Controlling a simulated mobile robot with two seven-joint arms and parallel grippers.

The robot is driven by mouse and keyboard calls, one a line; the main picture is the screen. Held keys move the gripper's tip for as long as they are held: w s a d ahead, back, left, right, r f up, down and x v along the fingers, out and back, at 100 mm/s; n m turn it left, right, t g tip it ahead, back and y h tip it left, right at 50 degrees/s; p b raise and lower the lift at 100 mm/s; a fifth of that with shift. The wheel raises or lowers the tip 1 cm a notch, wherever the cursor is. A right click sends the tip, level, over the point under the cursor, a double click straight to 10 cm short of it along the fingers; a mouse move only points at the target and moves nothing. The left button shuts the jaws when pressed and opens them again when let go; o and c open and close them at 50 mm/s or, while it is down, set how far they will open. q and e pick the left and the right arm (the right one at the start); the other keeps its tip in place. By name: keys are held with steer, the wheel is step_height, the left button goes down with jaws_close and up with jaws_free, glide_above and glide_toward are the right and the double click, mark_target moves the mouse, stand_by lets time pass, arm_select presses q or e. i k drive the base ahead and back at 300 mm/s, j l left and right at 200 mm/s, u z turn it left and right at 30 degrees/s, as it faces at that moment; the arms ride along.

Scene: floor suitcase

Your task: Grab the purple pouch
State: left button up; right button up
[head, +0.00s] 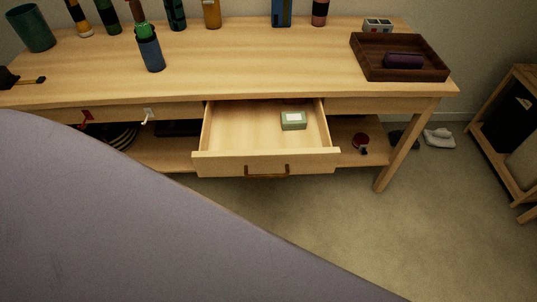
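A small dark purple pouch (403,61) lies in a dark brown wooden tray (372,69) at the right end of the wooden table. It lies lengthwise across the tray, inside the tray's walls. Neither of my grippers shows in the head view, so I cannot see whether they are open or shut.
The table's drawer (225,163) is pulled open, with a small green box (293,121) inside. A blue bottle (150,50) and several other bottles stand on the table. A large grey-purple surface (130,220) fills the lower left. Carpet (330,215) is clear at lower right.

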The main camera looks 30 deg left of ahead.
mark_target(392, 59)
steer(key=i+l+z, duration=0.25)
steer(key=z, duration=0.2)
steer(key=i+l+z, duration=0.1)
steer(key=i+z, duration=0.35)
steer(key=i+l+z, duration=0.15)
steer(key=i, duration=0.25)
steer(key=i+l+z, duration=0.15)
steer(key=i, duration=0.25)
steer(key=i+u, duration=0.45)
steer(key=u, duration=0.25)
steer(key=i+l+u, duration=0.1)
steer(key=i+u, duration=0.6)
steer(key=i+l+u, duration=0.1)
steer(key=u, duration=0.3)
